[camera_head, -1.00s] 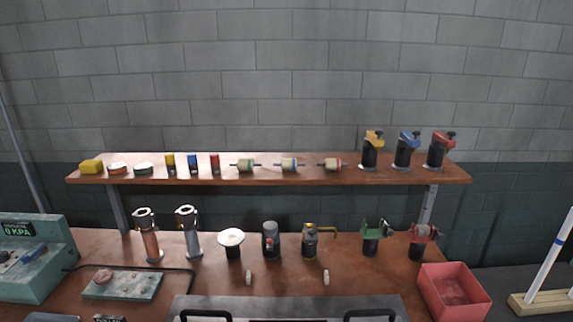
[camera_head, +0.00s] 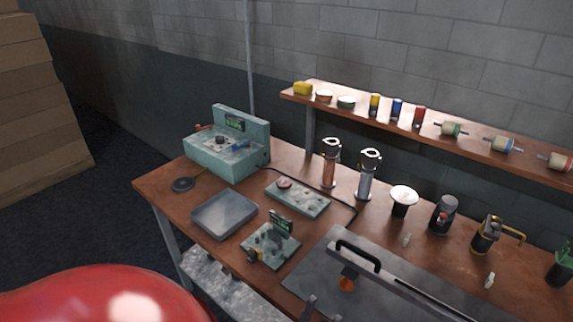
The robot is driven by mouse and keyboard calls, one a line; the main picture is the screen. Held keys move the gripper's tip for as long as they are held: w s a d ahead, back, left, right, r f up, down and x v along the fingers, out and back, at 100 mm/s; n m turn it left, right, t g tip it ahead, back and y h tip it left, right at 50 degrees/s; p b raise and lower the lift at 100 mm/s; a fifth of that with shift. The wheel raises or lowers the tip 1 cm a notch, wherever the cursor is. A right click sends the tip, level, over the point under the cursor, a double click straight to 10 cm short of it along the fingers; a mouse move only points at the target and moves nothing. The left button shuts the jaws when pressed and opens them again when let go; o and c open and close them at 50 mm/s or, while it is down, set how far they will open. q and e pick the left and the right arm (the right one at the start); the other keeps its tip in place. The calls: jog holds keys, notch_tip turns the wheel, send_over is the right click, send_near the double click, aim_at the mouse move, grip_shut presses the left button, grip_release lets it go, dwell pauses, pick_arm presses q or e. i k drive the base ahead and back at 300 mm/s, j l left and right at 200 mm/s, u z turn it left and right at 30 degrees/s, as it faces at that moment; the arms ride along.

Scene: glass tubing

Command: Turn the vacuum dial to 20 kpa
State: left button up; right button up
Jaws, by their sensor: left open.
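The vacuum unit (camera_head: 222,158) is a teal box at the back left of the brown bench. My right gripper is not in view.
A grey tray (camera_head: 224,213), a teal plate with a pink knob (camera_head: 297,198) and a small device with a display (camera_head: 271,246) lie in front of the unit. Stacked boxes (camera_head: 40,110) stand at far left.

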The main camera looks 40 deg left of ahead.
aim_at(220, 140)
jog(key=u, duration=1.6)
jog(key=i+j, duration=0.1)
